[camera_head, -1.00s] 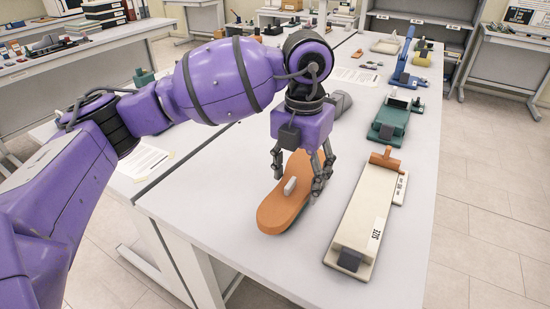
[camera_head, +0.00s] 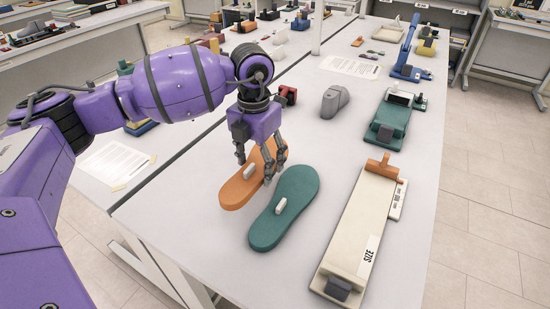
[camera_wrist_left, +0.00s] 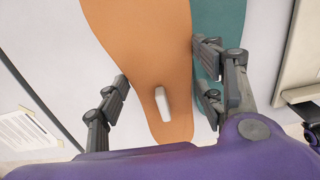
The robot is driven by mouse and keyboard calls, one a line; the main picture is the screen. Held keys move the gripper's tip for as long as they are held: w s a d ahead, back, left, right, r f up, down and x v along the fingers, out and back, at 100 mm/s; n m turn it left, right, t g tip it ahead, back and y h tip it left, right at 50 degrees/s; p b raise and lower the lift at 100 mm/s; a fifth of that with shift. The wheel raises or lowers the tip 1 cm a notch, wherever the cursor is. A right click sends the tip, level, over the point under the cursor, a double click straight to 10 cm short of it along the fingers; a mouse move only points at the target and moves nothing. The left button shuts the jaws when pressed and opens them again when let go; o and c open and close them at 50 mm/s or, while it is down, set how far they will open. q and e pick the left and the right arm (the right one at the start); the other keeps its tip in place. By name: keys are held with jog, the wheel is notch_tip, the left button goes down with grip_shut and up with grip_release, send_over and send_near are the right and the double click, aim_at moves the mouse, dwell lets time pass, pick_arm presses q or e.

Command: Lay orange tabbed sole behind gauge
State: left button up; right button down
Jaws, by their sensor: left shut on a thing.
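The orange sole (camera_head: 237,193) with a small white tab lies flat-side up just left of the teal sole (camera_head: 294,205). My left gripper (camera_head: 257,168) is shut across its narrow middle. In the left wrist view the fingers press both edges of the orange sole (camera_wrist_left: 135,35), with its white tab between them; the teal sole (camera_wrist_left: 219,25) lies to its right. I cannot tell whether the orange sole touches the table. The cream gauge (camera_head: 354,220), labelled SIZE, with an orange crosspiece, stands to the right of both soles. My right gripper is not in view.
A grey rounded form (camera_head: 334,103) and a green device (camera_head: 390,122) stand farther back on the white table. A paper sheet (camera_head: 349,67) lies behind them. Bare tabletop shows between the teal sole and the gauge.

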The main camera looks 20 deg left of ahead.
aim_at(249, 163)
pick_arm(q)
jog(key=a+f, duration=0.2)
jog(key=f, duration=0.1)
jog(key=shift+w+a+f, duration=0.2)
jog(key=shift+a, duration=0.05)
jog(key=shift+a+f+p, duration=0.15)
jog(key=shift+f, duration=0.8)
jog(key=shift+a+f+p, duration=0.15)
jog(key=shift+f, duration=0.8)
jog(key=o, duration=1.2)
notch_tip(249, 163, up, 12)
jog(key=shift+r+b, duration=0.1)
jog(key=shift+b, duration=0.25)
